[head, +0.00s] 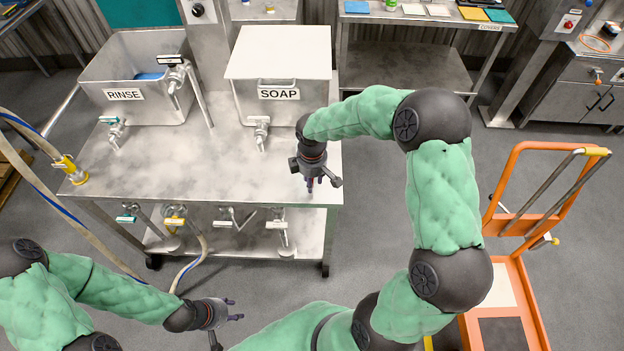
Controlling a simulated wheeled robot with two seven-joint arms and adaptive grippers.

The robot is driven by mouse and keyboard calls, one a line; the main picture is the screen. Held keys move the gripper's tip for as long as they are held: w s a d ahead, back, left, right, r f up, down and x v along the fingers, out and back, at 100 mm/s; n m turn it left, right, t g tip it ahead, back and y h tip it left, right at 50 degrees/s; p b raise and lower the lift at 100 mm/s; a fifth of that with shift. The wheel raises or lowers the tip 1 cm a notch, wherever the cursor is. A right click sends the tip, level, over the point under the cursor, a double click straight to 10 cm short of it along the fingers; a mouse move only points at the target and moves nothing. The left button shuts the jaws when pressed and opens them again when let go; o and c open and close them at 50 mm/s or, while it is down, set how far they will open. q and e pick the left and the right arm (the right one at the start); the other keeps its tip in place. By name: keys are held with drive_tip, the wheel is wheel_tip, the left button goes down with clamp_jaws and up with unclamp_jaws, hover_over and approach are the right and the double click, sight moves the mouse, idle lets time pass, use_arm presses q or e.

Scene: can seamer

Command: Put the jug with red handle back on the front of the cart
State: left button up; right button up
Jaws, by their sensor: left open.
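I see no jug with a red handle in the head view; if it is here, it is hidden or out of frame. The orange cart (534,303) stands at the right, with an upright orange frame and a low deck with a white and a dark panel. My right gripper (317,184) hangs over the right end of the steel table (200,165), fingers pointing down; their opening is too small to judge. My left gripper (236,309) is open and empty, low in front of the table, above the floor.
The RINSE tank (135,107) and the lidded SOAP tank (280,75) stand on the table, with taps in front. A hose (50,200) runs along the left. A shelf table (405,65) stands behind. Floor is clear between the steel table and the orange cart.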

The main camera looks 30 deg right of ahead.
drive_tip(key=r+p, duration=0.1)
drive_tip(key=r, duration=0.5)
drive_tip(key=r+p, duration=0.2)
drive_tip(key=r, duration=0.4)
drive_tip(key=shift+s+a, duration=0.15)
drive_tip(key=shift+s, duration=0.05)
drive_tip(key=s+a+f+m+y, duration=0.2)
drive_tip(key=s+a+f+m, duration=0.2)
drive_tip(key=a+f, duration=0.55)
drive_tip(key=s+a+f+m+y, duration=0.25)
drive_tip(key=s+a+f, duration=0.3)
drive_tip(key=f, duration=0.75)
use_arm(q)
wheel_tip(320, 180, up, 3)
drive_tip(key=shift+r, duration=0.2)
use_arm(e)
drive_tip(key=s+a+f+m, duration=0.3)
drive_tip(key=s+f+m, duration=0.2)
drive_tip(key=s, duration=0.2)
drive_tip(key=shift+s+f, duration=0.35)
drive_tip(key=shift+f, duration=0.05)
use_arm(q)
drive_tip(key=shift+c, duration=0.3)
use_arm(e)
drive_tip(key=shift+a, duration=0.1)
drive_tip(key=shift+c, duration=0.3)
